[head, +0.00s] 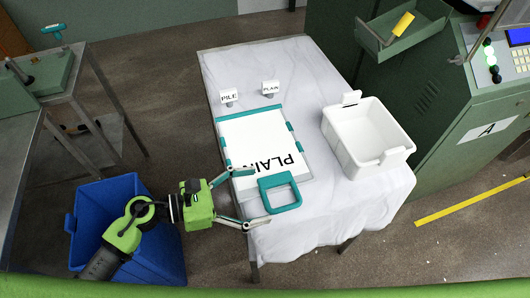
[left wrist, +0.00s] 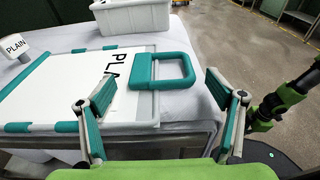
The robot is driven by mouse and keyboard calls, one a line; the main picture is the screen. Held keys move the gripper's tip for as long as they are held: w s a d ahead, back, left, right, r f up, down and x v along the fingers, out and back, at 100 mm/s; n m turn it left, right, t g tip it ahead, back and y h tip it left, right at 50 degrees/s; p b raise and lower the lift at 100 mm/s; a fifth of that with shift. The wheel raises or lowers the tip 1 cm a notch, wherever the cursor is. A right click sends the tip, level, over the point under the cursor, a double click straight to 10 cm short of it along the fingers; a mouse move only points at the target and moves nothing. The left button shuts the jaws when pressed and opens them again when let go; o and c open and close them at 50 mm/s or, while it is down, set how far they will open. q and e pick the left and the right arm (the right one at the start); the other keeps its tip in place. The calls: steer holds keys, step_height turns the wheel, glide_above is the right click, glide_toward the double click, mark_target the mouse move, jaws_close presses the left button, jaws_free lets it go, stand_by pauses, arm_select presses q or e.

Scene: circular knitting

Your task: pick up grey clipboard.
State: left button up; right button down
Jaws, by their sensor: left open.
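The clipboard (head: 310,178) lies flat on the cloth-covered table, with a grey-white frame, teal edge pieces and a white sheet reading "PLAIN". Its teal loop handle (head: 280,193) is at the near end, and also shows in the left wrist view (left wrist: 142,72). My left gripper (head: 258,197) is open and empty at the table's near left edge, its fingers spread close to the handle. In the left wrist view the fingers (left wrist: 158,88) stand apart, with the handle beyond and between them. Contact cannot be told. My right gripper is not seen.
A white bin (head: 345,155) stands right of the clipboard. Small signs reading "PILE" (head: 229,97) and "PLAIN" (head: 270,88) stand behind it. A blue bin (head: 112,188) is on the floor below my left arm. A green machine (head: 455,105) stands at the right.

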mark_target(270, 196)
arm_select(q)
steer(key=p+x, duration=0.1)
steer(key=x, duration=0.3)
steer(key=c, duration=1.2)
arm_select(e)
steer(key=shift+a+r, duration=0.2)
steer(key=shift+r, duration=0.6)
arm_select(q)
steer(key=shift+r, duration=0.45)
step_height(270, 196, up, 3)
steer(key=shift+f, duration=0.2)
steer(key=s+d+r, duration=0.2)
steer(key=d+r, duration=0.1)
steer(key=d, duration=0.1)
steer(key=s+d+r+p, duration=0.1)
steer(key=s+d+r, duration=0.1)
steer(key=d+r, duration=0.1)
steer(key=s+d+r+p, duration=0.1)
steer(key=s+d+r, duration=0.1)
steer(key=d, duration=0.3)
steer(key=shift+s+d+r, duration=0.1)
steer(key=shift+d+r, duration=0.15)
steer(key=shift+r, duration=0.55)
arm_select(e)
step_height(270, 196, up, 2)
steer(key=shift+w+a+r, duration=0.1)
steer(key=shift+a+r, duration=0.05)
